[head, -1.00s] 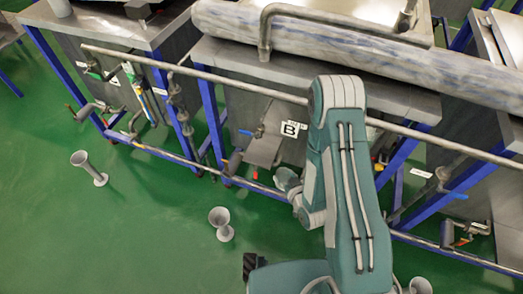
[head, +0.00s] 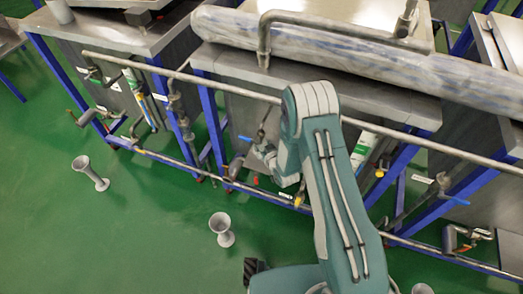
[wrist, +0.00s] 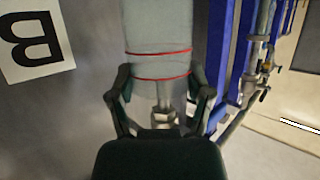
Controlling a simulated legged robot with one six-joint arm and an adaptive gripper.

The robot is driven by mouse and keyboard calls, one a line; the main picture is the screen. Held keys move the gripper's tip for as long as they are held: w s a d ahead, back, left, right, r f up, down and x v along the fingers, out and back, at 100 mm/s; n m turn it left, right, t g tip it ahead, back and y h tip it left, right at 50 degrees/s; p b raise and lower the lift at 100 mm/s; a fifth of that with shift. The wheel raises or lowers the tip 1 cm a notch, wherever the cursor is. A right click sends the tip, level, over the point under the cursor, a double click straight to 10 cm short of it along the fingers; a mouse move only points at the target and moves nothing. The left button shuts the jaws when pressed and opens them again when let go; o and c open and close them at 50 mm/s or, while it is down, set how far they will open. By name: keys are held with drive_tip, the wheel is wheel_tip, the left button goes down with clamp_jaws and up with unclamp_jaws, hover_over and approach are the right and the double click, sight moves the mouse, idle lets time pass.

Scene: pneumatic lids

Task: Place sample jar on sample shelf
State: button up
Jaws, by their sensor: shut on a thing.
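A pale, translucent cylinder with two thin red bands, which looks like the sample jar (wrist: 158,40), stands between the fingers of my gripper (wrist: 162,100) in the wrist view. The fingers are closed around its near end. A metal fitting shows at that end; I cannot tell whether it belongs to the jar. In the head view, my arm hides most of my gripper and the jar, in front of the middle tank. I cannot make out the sample shelf for certain in either current view.
A sign with a B (wrist: 32,48) appears upside down on a grey tank wall. Blue posts and pipes (wrist: 245,60) stand to the right. A long rail (head: 180,75) runs before the tanks. Grey flared stands (head: 222,230) and (head: 90,173) dot the open green floor (head: 60,240).

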sight(261, 150)
drive_tip(key=f, duration=0.3)
drive_tip(key=shift+w+a, duration=0.15)
drive_tip(key=shift+w, duration=0.2)
drive_tip(key=shift+a+f, duration=0.2)
drive_tip(key=shift+f, duration=0.05)
drive_tip(key=o, duration=1.2)
drive_tip(key=shift+d, duration=0.15)
drive_tip(key=shift+o, duration=0.2)
drive_tip(key=v, duration=1.2)
